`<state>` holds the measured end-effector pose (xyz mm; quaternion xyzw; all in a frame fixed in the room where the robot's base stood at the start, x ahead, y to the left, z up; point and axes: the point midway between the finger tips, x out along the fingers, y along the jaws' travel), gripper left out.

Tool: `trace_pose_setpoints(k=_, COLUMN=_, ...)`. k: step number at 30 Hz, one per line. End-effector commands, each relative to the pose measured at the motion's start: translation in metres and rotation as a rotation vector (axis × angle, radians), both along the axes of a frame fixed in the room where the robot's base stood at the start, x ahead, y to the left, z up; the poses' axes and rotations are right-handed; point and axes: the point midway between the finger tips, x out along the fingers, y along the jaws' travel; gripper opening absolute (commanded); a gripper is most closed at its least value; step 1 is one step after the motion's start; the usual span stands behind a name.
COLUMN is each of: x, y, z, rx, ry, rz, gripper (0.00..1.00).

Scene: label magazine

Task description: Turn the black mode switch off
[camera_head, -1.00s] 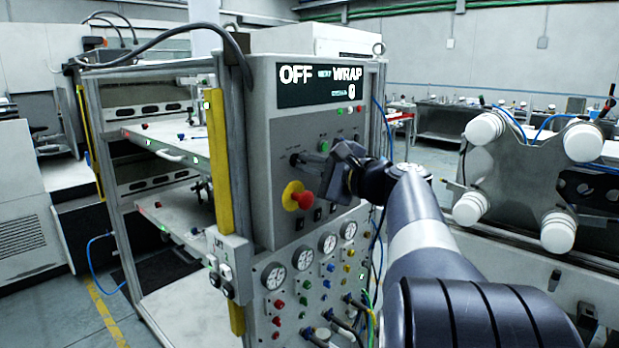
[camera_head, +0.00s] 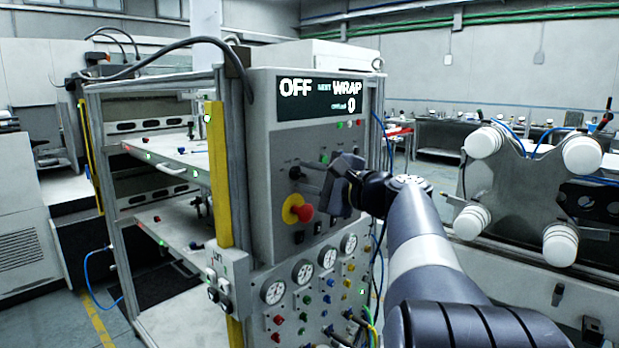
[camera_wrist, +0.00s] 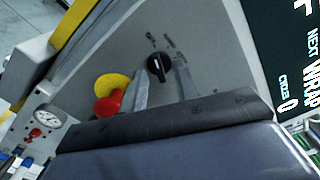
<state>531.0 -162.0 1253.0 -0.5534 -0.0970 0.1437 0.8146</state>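The black mode switch (camera_head: 295,172) is a round knob on the grey control panel, left of my gripper. In the wrist view the switch (camera_wrist: 158,67) shows a pale pointer line and faint printed labels around it. My gripper (camera_head: 309,177) is at the panel front. In the wrist view its two fingers (camera_wrist: 163,75) are apart, one on each side of the knob, with a visible gap to it. I cannot tell how deep the tips reach. The display (camera_head: 318,97) reads OFF, NEXT WRAP and a 0.
A red emergency button (camera_head: 306,213) on a yellow base (camera_head: 290,209) sits just below the switch, close to the lower finger. Several gauges (camera_head: 327,256) and coloured buttons fill the panel below. A yellow post (camera_head: 219,175) stands at the panel's left.

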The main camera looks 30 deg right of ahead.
Motion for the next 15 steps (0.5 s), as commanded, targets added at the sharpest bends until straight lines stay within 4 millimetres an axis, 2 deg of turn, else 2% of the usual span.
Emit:
trace_pose_setpoints(k=8, x=-0.003, y=-0.001, z=0.000, rx=0.000, ry=-0.001, rz=-0.001, gripper=0.29)
trace_pose_setpoints(k=11, x=-0.012, y=-0.005, z=0.000, rx=0.000, ry=-0.002, rz=-0.004, gripper=0.29)
trace_pose_setpoints(k=15, x=-0.035, y=-0.014, z=0.000, rx=0.000, ry=-0.002, rz=-0.006, gripper=0.29)
